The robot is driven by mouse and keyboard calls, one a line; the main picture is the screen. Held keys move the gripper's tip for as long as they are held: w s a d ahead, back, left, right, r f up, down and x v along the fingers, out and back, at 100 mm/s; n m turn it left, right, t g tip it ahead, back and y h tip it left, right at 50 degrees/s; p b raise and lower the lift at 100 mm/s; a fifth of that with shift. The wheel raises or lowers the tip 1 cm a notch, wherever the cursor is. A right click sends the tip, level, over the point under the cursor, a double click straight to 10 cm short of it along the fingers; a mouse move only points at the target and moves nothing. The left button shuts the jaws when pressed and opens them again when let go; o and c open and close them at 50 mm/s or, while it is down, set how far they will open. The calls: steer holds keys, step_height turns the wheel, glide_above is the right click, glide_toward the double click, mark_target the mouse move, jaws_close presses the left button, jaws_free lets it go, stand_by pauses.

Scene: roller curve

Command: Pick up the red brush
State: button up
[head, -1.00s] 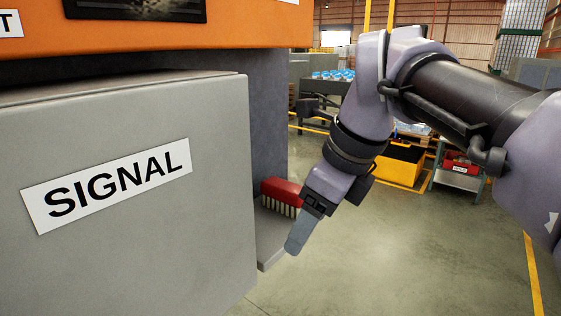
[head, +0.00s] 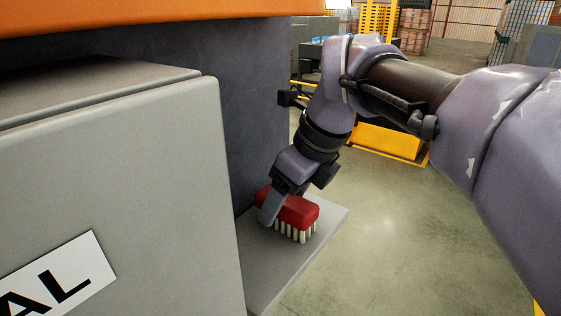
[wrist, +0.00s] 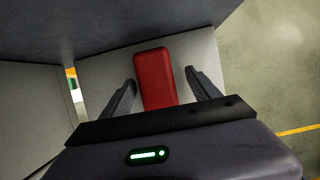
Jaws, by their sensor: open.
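The red brush (head: 296,212) has a red block back and pale bristles pointing down. It stands on a grey ledge (head: 325,232) beside the dark wall of the machine. My gripper (head: 268,212) is at the brush, and one finger covers part of its left end in the head view. In the wrist view the brush (wrist: 155,78) lies between the two open fingers of my gripper (wrist: 158,88), with a gap on either side. The left finger is nearer to it than the right. I cannot tell how far down the fingers reach beside it.
A large grey cabinet (head: 120,170) with a lettered white label stands close on the left. An orange panel (head: 150,15) is above it. Open floor (head: 400,230) lies to the right of the ledge. A yellow bin (head: 385,142) is behind my arm.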

steer(key=shift+s+r, duration=0.2)
steer(key=shift+s, duration=0.4)
steer(key=shift+w+f, duration=0.3)
steer(key=shift+w, duration=0.2)
steer(key=shift+s, duration=0.3)
steer(key=shift+w, duration=0.15)
steer(key=shift+c, duration=1.1)
steer(key=c, duration=1.3)
